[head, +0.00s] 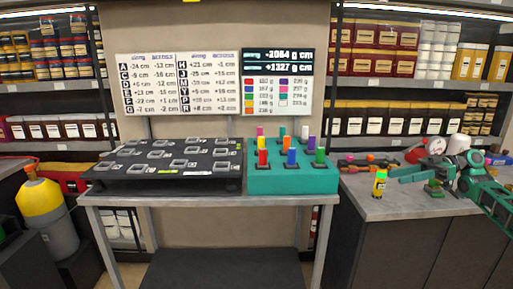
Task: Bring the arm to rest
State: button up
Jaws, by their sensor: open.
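My arm (479,172), with white and teal links, enters from the right edge and reaches over the grey side counter (400,207). My gripper (400,176), small and dark teal, is at the arm's left end and looks open and empty. A yellow cylinder with a green and orange top (380,184) stands on the counter just left of it. I cannot tell the exact gap between them.
A dark slotted board (165,166) and a teal block with coloured pegs (292,181) sit on the middle table (210,199). Clutter (360,163) covers the counter's back. A yellow-topped tank (42,197) stands at left. Full shelves (400,84) flank the wall charts.

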jog(key=s+a+f+m+g+h, duration=0.1)
jog(key=s+a+m+g+h, duration=0.15)
jog(key=a, duration=0.85)
jog(key=s+a+f+m+g+h, duration=0.1)
jog(key=s+a+f+g+h, duration=0.2)
jog(key=a, duration=0.8)
jog(key=s+a+f+m+h, duration=0.25)
jog(key=s+m+h, duration=0.2)
jog(key=s, duration=0.35)
jog(key=s+d+m+t+h, duration=0.2)
jog(key=s+d+m, duration=0.3)
jog(key=s, duration=0.5)
jog(key=s+d+m+t+h, duration=0.1)
jog(key=s+d+m, duration=0.3)
jog(key=s, duration=0.6)
jog(key=s+d+r+m+t+h, duration=0.1)
jog(key=s+d+m, duration=0.4)
jog(key=s, duration=0.6)
jog(key=d+t+h, duration=0.1)
jog(key=d+t, duration=0.1)
jog(key=shift+d+m+h, duration=0.3)
jog(key=shift+d, duration=0.1)
jog(key=shift+r, duration=0.1)
